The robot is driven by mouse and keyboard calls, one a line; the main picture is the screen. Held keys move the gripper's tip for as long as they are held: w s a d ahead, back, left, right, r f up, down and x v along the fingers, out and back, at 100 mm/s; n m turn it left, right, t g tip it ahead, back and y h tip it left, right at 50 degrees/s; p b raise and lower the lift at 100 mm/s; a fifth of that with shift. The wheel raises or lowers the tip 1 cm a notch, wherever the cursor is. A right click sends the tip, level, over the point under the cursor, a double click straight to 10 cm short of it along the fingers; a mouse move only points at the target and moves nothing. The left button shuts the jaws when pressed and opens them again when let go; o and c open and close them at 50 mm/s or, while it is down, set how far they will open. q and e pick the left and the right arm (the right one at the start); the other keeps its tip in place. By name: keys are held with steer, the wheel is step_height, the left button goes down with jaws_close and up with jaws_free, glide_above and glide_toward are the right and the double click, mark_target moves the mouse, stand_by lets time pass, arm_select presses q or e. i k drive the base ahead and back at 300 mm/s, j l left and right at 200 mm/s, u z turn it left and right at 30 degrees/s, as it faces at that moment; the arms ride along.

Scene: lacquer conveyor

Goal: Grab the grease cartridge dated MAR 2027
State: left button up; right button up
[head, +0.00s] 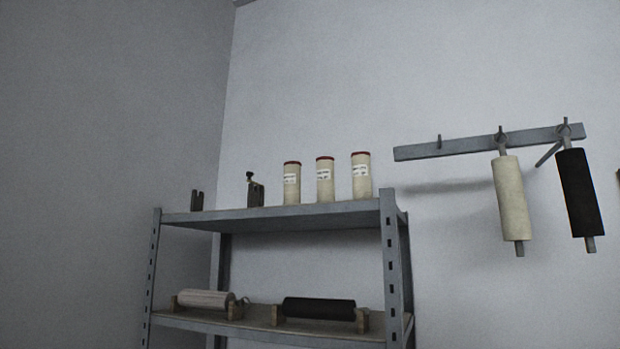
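Three upright cream cartridges with dark red caps and white labels stand in a row on the top shelf in the head view. They are the left cartridge (292,190), the middle cartridge (325,188) and the right cartridge (361,190). They stand apart from each other with small gaps. The label print is too small to read, so I cannot tell which one is dated MAR 2027. Neither of my grippers is in view.
The grey metal shelf unit (389,240) stands against the wall. A small dark clamp-like object (256,196) and a dark forked bracket (196,201) stand left of the cartridges. A pale roller (205,299) and a black roller (318,309) lie below. A wall rail (460,147) holds hanging rollers.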

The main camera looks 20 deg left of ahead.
mark_target(362, 180)
steer(key=i+j, duration=0.1)
steer(key=j, duration=0.4)
steer(key=i+j, duration=0.1)
steer(key=j, duration=0.4)
steer(key=i+j, duration=0.1)
steer(key=j, duration=0.4)
